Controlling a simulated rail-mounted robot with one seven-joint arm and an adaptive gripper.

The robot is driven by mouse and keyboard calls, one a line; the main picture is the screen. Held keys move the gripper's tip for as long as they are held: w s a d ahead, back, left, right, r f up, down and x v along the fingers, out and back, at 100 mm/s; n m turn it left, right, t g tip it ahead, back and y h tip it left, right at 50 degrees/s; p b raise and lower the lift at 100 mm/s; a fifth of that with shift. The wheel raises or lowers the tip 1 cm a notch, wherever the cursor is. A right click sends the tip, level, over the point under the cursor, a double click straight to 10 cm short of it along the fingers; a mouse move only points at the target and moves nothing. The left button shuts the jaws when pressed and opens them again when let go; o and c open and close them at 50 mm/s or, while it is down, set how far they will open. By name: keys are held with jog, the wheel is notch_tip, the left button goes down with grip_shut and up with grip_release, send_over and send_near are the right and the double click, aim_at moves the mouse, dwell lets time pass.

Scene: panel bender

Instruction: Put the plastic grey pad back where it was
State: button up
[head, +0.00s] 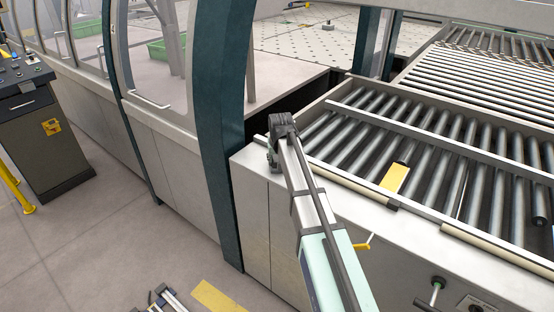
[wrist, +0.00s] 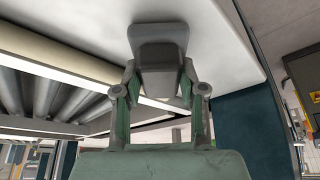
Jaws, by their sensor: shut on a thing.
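The grey pad (wrist: 158,40) shows in the wrist view as a dark, rounded block with a lighter lower part. It lies between the two fingers of my gripper (wrist: 159,88), which is shut on it. The pad is in front of a white machine surface in that view; I cannot tell whether it touches that surface. In the head view my gripper (head: 274,158) is at the left end of the white machine front, beside the roller bed. The pad cannot be made out there.
The roller conveyor (head: 365,150) has a pale front rail and a yellow piece (head: 395,177) on it. A dark teal post (head: 233,130) stands close left of my gripper. A control console (head: 45,130) stands far left. The floor (head: 110,235) between is open.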

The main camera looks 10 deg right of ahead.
jog(key=shift+f, duration=0.15)
jog(key=o, duration=1.1)
jog(key=b+v, duration=0.3)
jog(key=v, duration=0.9)
